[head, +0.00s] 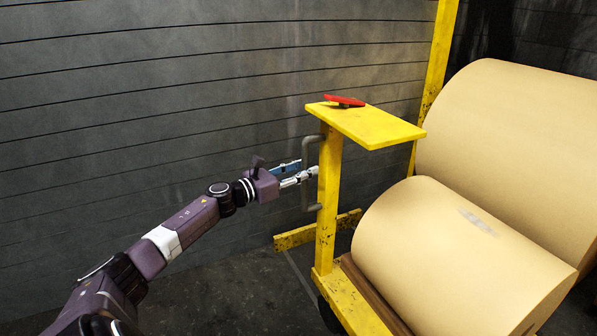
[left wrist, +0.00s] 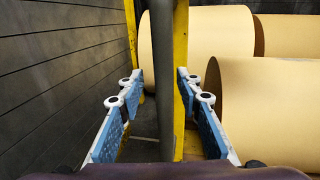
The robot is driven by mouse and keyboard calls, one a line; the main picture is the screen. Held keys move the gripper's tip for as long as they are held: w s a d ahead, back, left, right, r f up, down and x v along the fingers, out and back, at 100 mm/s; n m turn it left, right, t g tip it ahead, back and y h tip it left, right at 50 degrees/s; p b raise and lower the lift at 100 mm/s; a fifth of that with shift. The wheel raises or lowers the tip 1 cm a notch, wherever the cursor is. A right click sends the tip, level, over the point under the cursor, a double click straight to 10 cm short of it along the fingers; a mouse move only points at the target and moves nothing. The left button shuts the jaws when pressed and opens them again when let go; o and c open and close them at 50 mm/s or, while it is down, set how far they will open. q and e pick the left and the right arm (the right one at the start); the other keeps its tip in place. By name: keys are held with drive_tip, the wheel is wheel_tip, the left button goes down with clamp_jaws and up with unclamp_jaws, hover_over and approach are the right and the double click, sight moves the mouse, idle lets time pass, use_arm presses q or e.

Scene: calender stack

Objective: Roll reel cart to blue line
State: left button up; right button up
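The yellow reel cart (head: 327,225) stands right of centre in the head view, with a flat top plate (head: 375,125) on its post. A tan reel (head: 440,255) lies on its low bed. A grey vertical bar handle (head: 306,200) is fixed to the post's left side. My left gripper (head: 308,168) is at the handle. In the left wrist view the handle (left wrist: 162,60) stands between its two fingers, which are spread with gaps on both sides. My right gripper is not in view. No blue line shows.
A red object (head: 344,101) lies on the top plate. A larger tan reel (head: 510,130) is behind the cart's reel. A yellow upright (head: 436,60) stands behind. A dark grey slatted wall (head: 150,90) runs along the back left. Dark floor (head: 235,290) is open at lower left.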

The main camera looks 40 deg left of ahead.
use_arm(q)
drive_tip(key=s+a, duration=0.2)
drive_tip(key=s, duration=0.9)
drive_tip(key=shift+s+a, duration=0.15)
drive_tip(key=shift+s, duration=0.2)
idle(0.5)
